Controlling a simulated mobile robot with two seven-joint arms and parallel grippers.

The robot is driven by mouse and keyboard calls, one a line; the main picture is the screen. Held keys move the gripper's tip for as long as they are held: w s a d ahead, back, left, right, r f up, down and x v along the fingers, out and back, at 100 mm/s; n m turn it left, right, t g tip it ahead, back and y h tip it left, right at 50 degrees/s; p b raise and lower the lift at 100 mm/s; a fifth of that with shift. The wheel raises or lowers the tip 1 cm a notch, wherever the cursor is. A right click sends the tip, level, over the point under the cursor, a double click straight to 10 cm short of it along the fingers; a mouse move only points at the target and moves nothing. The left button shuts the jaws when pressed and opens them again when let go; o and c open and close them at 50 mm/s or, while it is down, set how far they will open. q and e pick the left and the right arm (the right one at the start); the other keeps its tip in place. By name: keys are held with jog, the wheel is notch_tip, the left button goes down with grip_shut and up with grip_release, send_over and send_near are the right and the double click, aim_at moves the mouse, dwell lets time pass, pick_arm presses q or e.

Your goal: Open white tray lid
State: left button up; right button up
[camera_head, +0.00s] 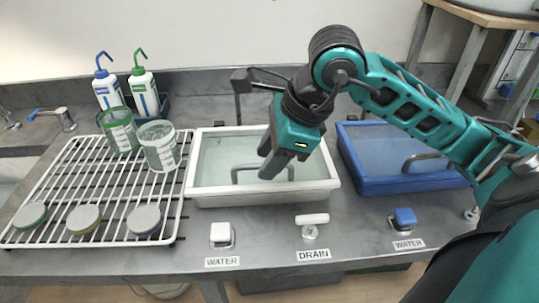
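The white tray (199,194) stands in the middle of the grey counter. A pale see-through lid (222,160) seems to cover it, level within the rim. A grey bar handle (242,168) rises from the lid. My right gripper (275,172) reaches in from the right and points down over the lid. Its dark fingers overlap the right part of the handle in the picture. They hide where handle and fingers meet, so I cannot tell whether they grip it. My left gripper is not in view.
A blue tray (370,186) with its own handle stands to the right, under my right arm. A white rack (100,190) at left holds two beakers and several round lids. Wash bottles (143,92) stand behind it. Water and drain knobs (312,219) line the front edge.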

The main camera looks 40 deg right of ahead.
jog(key=shift+c, duration=0.5)
grip_shut()
